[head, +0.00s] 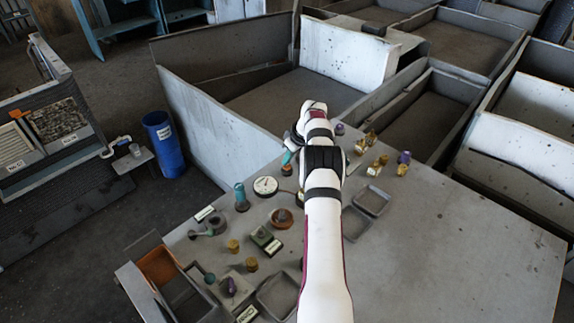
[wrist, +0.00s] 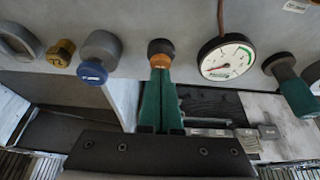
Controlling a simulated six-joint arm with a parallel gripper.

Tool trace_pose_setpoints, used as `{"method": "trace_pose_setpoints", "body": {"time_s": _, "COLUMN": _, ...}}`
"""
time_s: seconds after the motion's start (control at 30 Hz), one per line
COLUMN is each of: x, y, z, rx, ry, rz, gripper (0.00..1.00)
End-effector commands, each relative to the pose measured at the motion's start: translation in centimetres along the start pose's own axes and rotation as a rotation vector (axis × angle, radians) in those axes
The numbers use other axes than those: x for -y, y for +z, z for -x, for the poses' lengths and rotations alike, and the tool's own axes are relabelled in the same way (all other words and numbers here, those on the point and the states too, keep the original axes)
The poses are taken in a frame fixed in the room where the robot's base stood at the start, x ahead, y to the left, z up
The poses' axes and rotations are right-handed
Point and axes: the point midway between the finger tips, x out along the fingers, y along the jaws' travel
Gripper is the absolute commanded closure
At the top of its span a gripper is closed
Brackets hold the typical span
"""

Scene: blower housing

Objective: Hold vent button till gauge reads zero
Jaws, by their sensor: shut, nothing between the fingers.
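An orange button on a dark round base (wrist: 161,50) stands on the grey panel at the top middle of the wrist view. It shows small in the head view (head: 287,171). My gripper (wrist: 161,72) has its green fingers shut together, with the tips right at the orange part. I cannot tell whether they press it down. In the head view my gripper (head: 288,160) is over the button.
A teal knob (wrist: 292,88) stands beyond the gauge. On the other side are a grey post with a blue end (wrist: 97,58) and a brass piece (wrist: 60,54). Shallow trays (head: 371,188) lie on the table (head: 450,250), whose right part is clear.

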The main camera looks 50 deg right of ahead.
Motion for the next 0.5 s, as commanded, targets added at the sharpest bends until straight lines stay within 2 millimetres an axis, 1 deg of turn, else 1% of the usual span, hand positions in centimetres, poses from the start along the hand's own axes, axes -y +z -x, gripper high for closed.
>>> {"method": "trace_pose_setpoints", "body": {"time_s": 0.37, "x": 0.0, "y": 0.0, "z": 0.0, "rx": 0.0, "ry": 0.0, "rz": 0.0, "gripper": 1.0}}
{"method": "trace_pose_setpoints", "body": {"time_s": 0.43, "x": 0.0, "y": -0.1, "z": 0.3, "rx": -0.001, "ry": 0.001, "rz": 0.001, "gripper": 1.0}}
{"method": "trace_pose_setpoints", "body": {"time_s": 0.5, "x": -0.1, "y": -0.5, "z": 1.0, "rx": -0.002, "ry": 0.002, "rz": 0.001, "gripper": 1.0}}
